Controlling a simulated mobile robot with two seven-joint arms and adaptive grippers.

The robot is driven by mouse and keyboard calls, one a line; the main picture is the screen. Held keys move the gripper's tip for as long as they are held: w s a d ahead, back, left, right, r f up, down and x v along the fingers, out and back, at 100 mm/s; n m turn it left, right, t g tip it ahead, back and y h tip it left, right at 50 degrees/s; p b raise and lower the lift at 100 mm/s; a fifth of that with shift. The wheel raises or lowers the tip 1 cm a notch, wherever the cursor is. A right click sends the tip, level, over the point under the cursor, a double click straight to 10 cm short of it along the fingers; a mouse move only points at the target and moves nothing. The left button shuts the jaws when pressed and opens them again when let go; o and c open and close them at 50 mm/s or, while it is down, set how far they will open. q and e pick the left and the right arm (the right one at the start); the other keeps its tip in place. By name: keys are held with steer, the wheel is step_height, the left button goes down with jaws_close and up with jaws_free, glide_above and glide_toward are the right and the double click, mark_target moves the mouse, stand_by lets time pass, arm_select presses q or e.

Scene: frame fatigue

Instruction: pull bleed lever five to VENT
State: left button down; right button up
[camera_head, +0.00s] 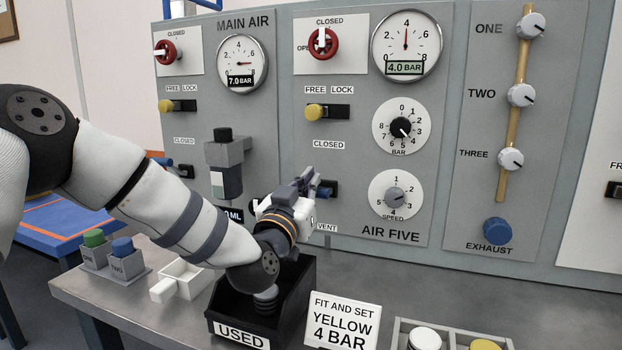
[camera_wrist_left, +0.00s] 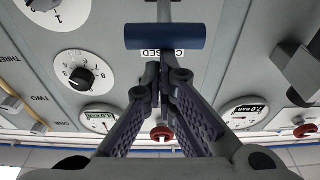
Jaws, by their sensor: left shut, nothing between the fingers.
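Bleed lever five is a blue bar handle (camera_head: 325,192) on the AIR FIVE panel (camera_head: 350,215), between the CLOSED label (camera_head: 328,144) above and the VENT label (camera_head: 326,227) below. In the left wrist view the blue handle (camera_wrist_left: 165,37) lies crosswise just beyond the fingertips and partly covers the CLOSED label. My left gripper (camera_head: 309,178) is shut and empty, its tips close to the handle; I cannot tell whether they touch it. The gripper also shows in the wrist view (camera_wrist_left: 164,75). The fingers partly hide the lever's mount in the head view. My right gripper is out of view.
A black USED bin (camera_head: 290,312) stands below my left wrist, with a YELLOW 4 BAR sign (camera_head: 342,322) beside it. A grey unit (camera_head: 226,168) projects from the MAIN AIR panel. A blue EXHAUST knob (camera_head: 497,231) is farther right.

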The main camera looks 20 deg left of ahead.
arm_select(q)
steer(key=shift+f, duration=0.1)
steer(key=shift+s+f+p, duration=0.1)
steer(key=shift+s+f, duration=0.1)
steer(key=shift+f, duration=0.7)
steer(key=shift+s+f+p, duration=0.1)
steer(key=shift+s+f, duration=0.05)
steer(key=shift+f, duration=0.7)
steer(key=shift+s+f+p, duration=0.1)
steer(key=shift+s+f, duration=0.1)
steer(key=shift+f, duration=0.7)
step_height(320, 180, up, 10)
